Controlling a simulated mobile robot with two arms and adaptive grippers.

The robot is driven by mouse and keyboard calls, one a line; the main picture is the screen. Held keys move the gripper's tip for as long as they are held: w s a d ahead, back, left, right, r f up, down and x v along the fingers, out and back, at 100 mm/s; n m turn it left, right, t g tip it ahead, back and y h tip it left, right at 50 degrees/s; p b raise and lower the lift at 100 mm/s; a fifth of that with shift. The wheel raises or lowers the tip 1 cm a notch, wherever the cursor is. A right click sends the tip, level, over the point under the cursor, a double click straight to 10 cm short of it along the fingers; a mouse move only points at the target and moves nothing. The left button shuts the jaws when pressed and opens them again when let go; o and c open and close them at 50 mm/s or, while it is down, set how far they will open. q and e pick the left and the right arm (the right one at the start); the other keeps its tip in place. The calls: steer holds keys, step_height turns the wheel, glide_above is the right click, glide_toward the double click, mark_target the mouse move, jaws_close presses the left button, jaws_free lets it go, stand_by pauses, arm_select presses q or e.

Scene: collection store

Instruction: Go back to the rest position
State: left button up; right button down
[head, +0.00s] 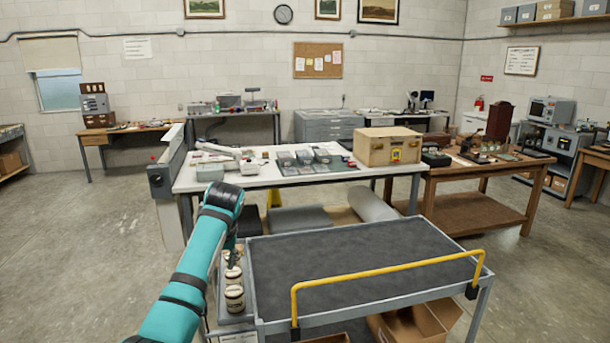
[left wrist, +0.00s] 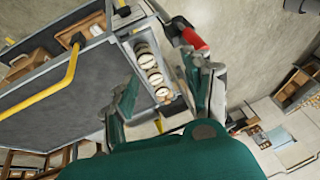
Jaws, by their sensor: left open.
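My left arm, teal with black bands, comes in from the lower left of the head view and reaches up beside the cart (head: 350,255). Past the fingers are several round-lidded jars (left wrist: 150,68) in a tray at the cart's end. The jars also show in the head view (head: 234,298), partly hidden by my arm. My right gripper is in neither view.
The cart has an empty dark top and a yellow rail (head: 385,272). Behind it stands a white table (head: 270,180) with grey boxes and a tan case (head: 387,147). A wooden bench (head: 470,205) is at right. A red-ended object (left wrist: 194,40) lies close to one finger. Open floor lies left.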

arm_select(q)
steer(key=s+f+m+h+b, duration=0.1)
steer(key=s+f, duration=0.1)
steer(key=f, duration=1.1)
steer(key=s+f+m, duration=0.1)
steer(key=s+f, duration=0.2)
steer(key=f, duration=1.1)
steer(key=s+a+f+m+g, duration=0.1)
steer(key=s+f, duration=0.6)
steer(key=f, duration=0.4)
steer(key=s+f, duration=0.7)
steer(key=f, duration=0.3)
steer(key=s+a+f+m+g+h+b, duration=0.1)
steer(key=s+f, duration=0.6)
steer(key=s, duration=0.3)
steer(key=s+f+h+b, duration=0.1)
steer(key=s+f, duration=0.7)
steer(key=s, duration=0.2)
steer(key=s+f, duration=0.2)
steer(key=s, duration=1)
steer(key=s+f, duration=0.3)
steer(key=s, duration=1)
steer(key=shift+a+f+m+g+b, duration=0.25)
steer(key=shift+a+m+g+b, duration=0.05)
steer(key=shift+a+g, duration=0.15)
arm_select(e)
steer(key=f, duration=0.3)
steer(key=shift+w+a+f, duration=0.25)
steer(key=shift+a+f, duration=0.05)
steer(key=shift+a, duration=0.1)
